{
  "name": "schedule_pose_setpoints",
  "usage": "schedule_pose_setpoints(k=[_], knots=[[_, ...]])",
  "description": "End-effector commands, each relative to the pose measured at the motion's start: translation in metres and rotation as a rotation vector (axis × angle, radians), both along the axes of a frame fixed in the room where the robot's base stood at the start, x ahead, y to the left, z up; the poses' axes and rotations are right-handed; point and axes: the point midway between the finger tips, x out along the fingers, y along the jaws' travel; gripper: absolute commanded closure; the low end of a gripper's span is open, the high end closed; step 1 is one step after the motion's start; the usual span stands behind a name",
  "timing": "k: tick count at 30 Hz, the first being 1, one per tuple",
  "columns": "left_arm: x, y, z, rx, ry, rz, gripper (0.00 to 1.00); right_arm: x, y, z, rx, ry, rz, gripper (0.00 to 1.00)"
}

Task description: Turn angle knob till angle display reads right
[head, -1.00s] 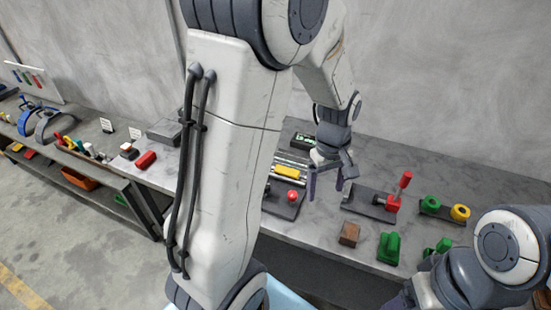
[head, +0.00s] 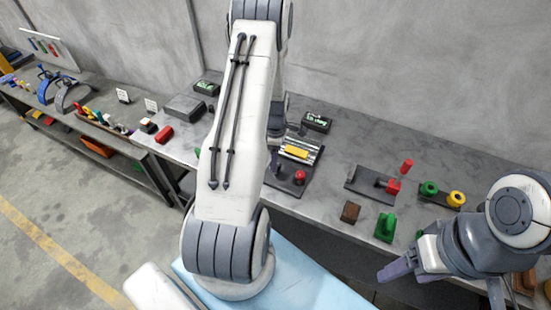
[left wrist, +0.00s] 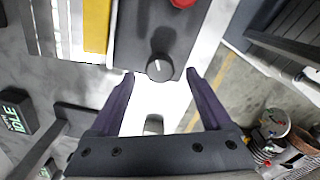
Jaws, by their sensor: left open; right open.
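The angle knob (left wrist: 160,67) is a round black knob with a white mark, on a dark panel (left wrist: 134,42) in the left wrist view. My right gripper (head: 445,288) is open and empty at the lower right.
The fixture has a yellow block (head: 296,151) and a red button (head: 300,177). Another display (left wrist: 16,112) reads IDLE. A red-handled device (head: 392,186), green and yellow rings (head: 455,199), a brown block (head: 350,212) and a green block (head: 386,227) stand to the right.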

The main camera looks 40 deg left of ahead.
Motion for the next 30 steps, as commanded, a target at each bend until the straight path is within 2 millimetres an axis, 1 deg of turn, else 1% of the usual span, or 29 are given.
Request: schedule_pose_setpoints(k=[1,6,10,16,17,18,20,21,23,24,30], knots=[[0.000,0.000,-0.005,-0.001,0.002,-0.001,0.18,0.000,0.000,0.004,0.000,0.000,0.001,0.31],[0.000,0.000,-0.020,0.000,0.000,-0.001,0.18,0.000,0.000,0.008,0.000,0.000,0.001,0.31],[0.000,0.000,-0.024,0.000,0.000,-0.001,0.18,0.000,0.000,0.008,0.000,0.000,0.002,0.31],[0.000,0.000,-0.025,0.001,-0.001,-0.001,0.18,0.000,0.000,0.008,0.000,0.000,0.001,0.31],[0.000,0.000,-0.025,0.001,-0.001,-0.001,0.22,0.000,0.000,0.008,0.000,0.000,0.001,0.31],[0.000,0.000,-0.024,0.001,-0.001,-0.001,0.37,0.000,0.000,0.008,0.000,0.000,0.001,0.31],[0.000,0.000,-0.024,0.001,-0.001,-0.001,0.60,0.000,0.000,0.008,0.000,0.000,0.001,0.31],[0.000,0.000,-0.024,0.001,-0.001,-0.001,0.76,0.000,0.000,0.008,0.000,0.000,0.001,0.31],[0.000,0.000,-0.024,0.001,-0.001,-0.001,0.99,0.000,0.000,0.008,0.000,0.000,0.001,0.31],[0.000,0.000,-0.024,0.001,-0.001,-0.001,1.00,0.000,0.000,0.008,0.000,0.000,0.001,0.31],[0.000,0.000,-0.024,0.001,-0.001,-0.016,1.00,0.000,0.000,0.006,0.000,0.000,0.001,0.31]])
